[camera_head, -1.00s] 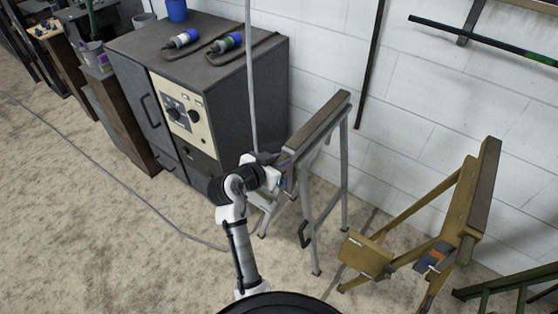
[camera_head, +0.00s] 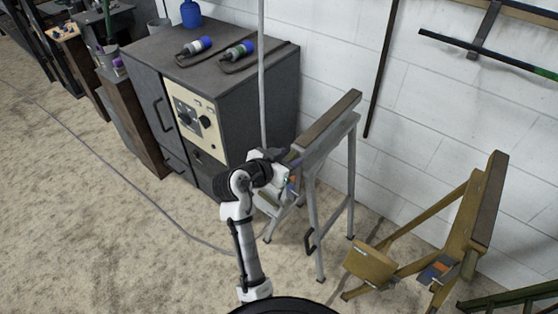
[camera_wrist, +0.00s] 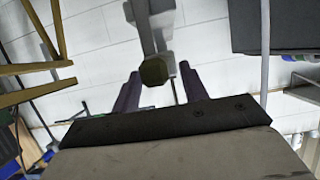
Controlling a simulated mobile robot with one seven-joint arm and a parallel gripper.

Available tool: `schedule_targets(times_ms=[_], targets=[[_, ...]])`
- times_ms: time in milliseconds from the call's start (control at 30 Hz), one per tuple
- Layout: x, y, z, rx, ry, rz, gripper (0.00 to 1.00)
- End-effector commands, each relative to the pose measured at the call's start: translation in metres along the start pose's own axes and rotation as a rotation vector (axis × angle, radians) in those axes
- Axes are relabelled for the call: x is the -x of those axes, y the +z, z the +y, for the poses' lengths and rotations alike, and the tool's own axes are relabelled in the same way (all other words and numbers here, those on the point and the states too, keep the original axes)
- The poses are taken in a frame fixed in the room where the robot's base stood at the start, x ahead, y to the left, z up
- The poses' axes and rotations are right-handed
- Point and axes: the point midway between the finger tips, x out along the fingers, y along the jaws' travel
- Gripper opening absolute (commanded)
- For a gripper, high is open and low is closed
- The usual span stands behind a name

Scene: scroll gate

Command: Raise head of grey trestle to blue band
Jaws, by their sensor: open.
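The grey trestle (camera_head: 313,185) stands in the middle of the head view, on splayed grey legs. Its head (camera_head: 328,120) is a long brown-topped beam, sloping up to the right in the picture. My gripper (camera_head: 296,163) is at the near end of the head. In the wrist view its two purple fingers are apart (camera_wrist: 160,82), with an olive-ended grey part (camera_wrist: 154,72) between or beyond them. A dark-edged slab (camera_wrist: 165,125) hides their bases. Contact is unclear.
A dark cabinet (camera_head: 240,100) stands close on the left, with blue-ended plugs on top. An ochre trestle (camera_head: 465,215) leans open on the right. A pale upright pole (camera_head: 262,80) rises beside my gripper. Open floor (camera_head: 110,230) lies at front left.

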Motion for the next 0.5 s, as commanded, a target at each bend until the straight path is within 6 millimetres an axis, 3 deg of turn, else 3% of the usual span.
schedule_targets(times_ms=[167, 500], targets=[[0.025, 0.002, -0.001, -0.001, -0.005, 0.001, 0.44], [0.101, 0.001, -0.001, -0.001, -0.006, 0.002, 0.44]])
